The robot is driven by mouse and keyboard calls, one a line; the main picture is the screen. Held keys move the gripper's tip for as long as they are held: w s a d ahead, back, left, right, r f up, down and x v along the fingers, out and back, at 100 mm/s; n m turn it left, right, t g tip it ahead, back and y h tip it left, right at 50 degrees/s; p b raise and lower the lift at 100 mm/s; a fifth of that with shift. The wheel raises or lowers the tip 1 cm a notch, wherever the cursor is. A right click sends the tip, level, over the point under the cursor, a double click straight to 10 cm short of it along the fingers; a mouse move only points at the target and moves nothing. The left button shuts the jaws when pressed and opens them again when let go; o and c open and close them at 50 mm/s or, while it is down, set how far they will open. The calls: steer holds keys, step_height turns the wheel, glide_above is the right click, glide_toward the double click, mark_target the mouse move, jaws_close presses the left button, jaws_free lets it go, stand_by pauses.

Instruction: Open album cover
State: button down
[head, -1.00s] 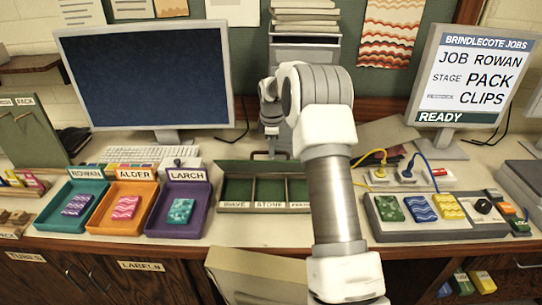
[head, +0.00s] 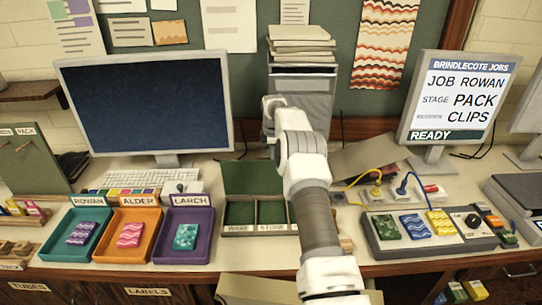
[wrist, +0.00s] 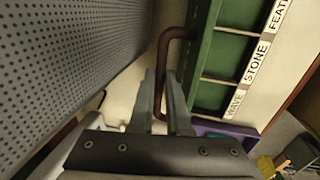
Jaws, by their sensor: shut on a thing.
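The album (head: 228,230) lies on the desk as a shallow green case with label strips reading WAVE and STONE along its front; a third label is cut off by my arm. Its green cover (head: 250,178) stands raised at the back, with the compartments uncovered. In the wrist view a brown bar handle (wrist: 165,60) bends out from the green cover edge (wrist: 207,50). My gripper (wrist: 160,80) is shut on this handle. In the head view the gripper is mostly hidden behind my arm, and the right part of the album is covered too.
Teal (head: 63,247), orange (head: 107,255) and purple (head: 161,255) trays with patterned blocks stand left of the album. A monitor (head: 145,105) is behind them. A grey console (head: 385,245) with blocks and a knob stands right, below a screen (head: 450,97) reading JOB ROWAN.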

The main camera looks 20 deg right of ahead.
steer(key=shift+w+d+f, duration=0.15)
steer(key=shift+f, duration=0.25)
stand_by(0.4)
steer(key=c, duration=0.9)
jaws_free()
steer(key=shift+w+p, duration=0.15)
steer(key=shift+p, duration=0.15)
steer(key=shift+r, duration=0.25)
steer(key=shift+r, duration=0.25)
steer(key=b+v, duration=0.1)
steer(key=v, duration=1.5)
steer(key=shift+r, duration=0.35)
